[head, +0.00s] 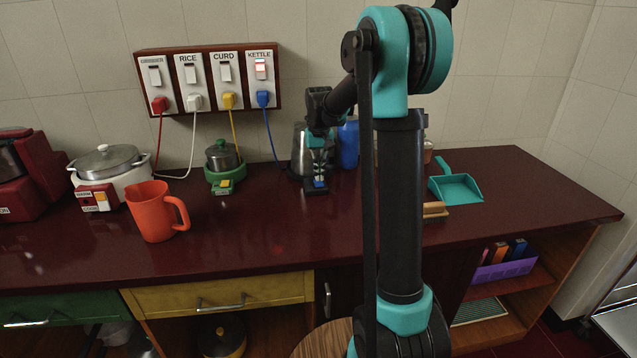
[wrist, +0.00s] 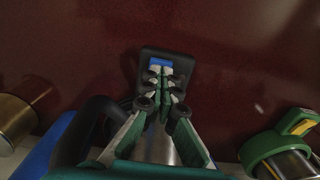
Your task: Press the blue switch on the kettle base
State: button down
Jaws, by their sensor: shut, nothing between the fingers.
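The steel kettle (head: 299,152) stands on its black base (head: 310,190) near the back of the dark red counter, partly hidden by my arm. The blue switch (head: 320,184) is on the base's front part. In the wrist view the blue switch (wrist: 159,62) shows just beyond my fingertips, on the black base (wrist: 184,54). My gripper (head: 319,174) is shut and empty, pointing down over the base. In the wrist view my gripper (wrist: 160,76) has its fingertips close to the switch. I cannot tell whether they touch it.
An orange mug (head: 152,212), a white cooker (head: 112,164) and a green-based pot (head: 222,160) stand left. A blue container (head: 348,145) is right behind my arm. A teal dustpan (head: 456,187) lies right. The wall panel's kettle switch (head: 261,69) glows red. Counter in front is clear.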

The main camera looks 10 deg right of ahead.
aim_at(319, 184)
jog(key=shift+f, duration=0.9)
dwell(0.4)
jog(key=shift+r, duration=3.5)
